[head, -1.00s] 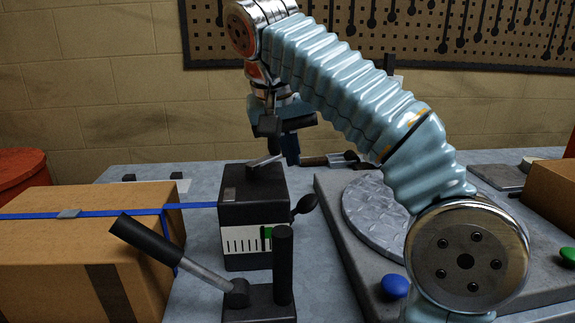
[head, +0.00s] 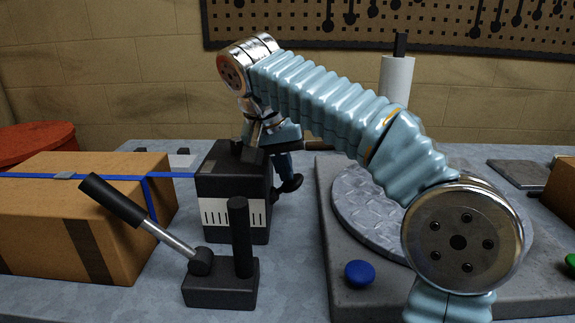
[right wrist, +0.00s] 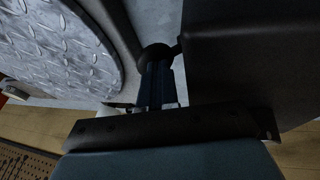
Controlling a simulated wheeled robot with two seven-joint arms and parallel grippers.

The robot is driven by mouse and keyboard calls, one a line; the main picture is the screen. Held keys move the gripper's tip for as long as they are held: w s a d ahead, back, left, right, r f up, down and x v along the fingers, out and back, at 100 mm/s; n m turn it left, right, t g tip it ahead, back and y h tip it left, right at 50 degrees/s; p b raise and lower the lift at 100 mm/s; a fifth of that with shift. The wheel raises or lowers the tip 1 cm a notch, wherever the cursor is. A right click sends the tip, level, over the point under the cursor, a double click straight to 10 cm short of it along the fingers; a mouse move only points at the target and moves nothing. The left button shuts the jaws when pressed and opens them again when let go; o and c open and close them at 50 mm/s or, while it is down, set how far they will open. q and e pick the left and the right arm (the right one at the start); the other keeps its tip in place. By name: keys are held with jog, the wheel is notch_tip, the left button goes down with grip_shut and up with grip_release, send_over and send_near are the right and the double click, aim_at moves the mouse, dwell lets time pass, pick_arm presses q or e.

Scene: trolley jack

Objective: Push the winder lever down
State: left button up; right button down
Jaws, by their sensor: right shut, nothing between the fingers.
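The black box (head: 232,190) with a white scale stands mid-table. A short dark arm with a rounded black knob sticks out at its right side; this looks like the winder lever (head: 291,183). In the right wrist view the knob (right wrist: 155,56) is at the ends of my fingers, beside the dark box side (right wrist: 245,50). My right gripper (head: 284,168) points down, shut and empty, with its dark blue fingers just above the knob; I cannot tell whether they touch it. It also shows in the right wrist view (right wrist: 158,88). My left gripper is out of view.
A cardboard box (head: 60,235) with a blue strap (head: 110,175) stands left. A separate lever with black grip (head: 112,200) and post (head: 241,240) stands in front. The grey plate with round disc (head: 350,215) and blue button (head: 359,273) lies right.

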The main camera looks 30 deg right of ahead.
aim_at(303, 180)
jog(key=shift+s+d+f+t+y+b, duration=0.2)
jog(key=shift+d+t+y+b, duration=0.1)
jog(key=shift+b, duration=0.2)
jog(key=y+b, duration=0.1)
jog(key=s+d+f+t+y+b, duration=0.1)
jog(key=shift+d+f+m+b, duration=0.15)
jog(key=shift+d+m+b, duration=0.05)
jog(key=shift+m+b, duration=0.2)
jog(key=shift+s+d+f+t+y+b, duration=0.1)
jog(key=shift+d+f+t+y+b, duration=0.1)
jog(key=shift+t+y+b, duration=0.25)
jog(key=shift+s+d+f+t+y+b, duration=0.15)
jog(key=shift+d+t+y, duration=0.1)
jog(key=shift+y, duration=0.3)
jog(key=shift+f, duration=0.15)
jog(key=shift+d+f, duration=0.15)
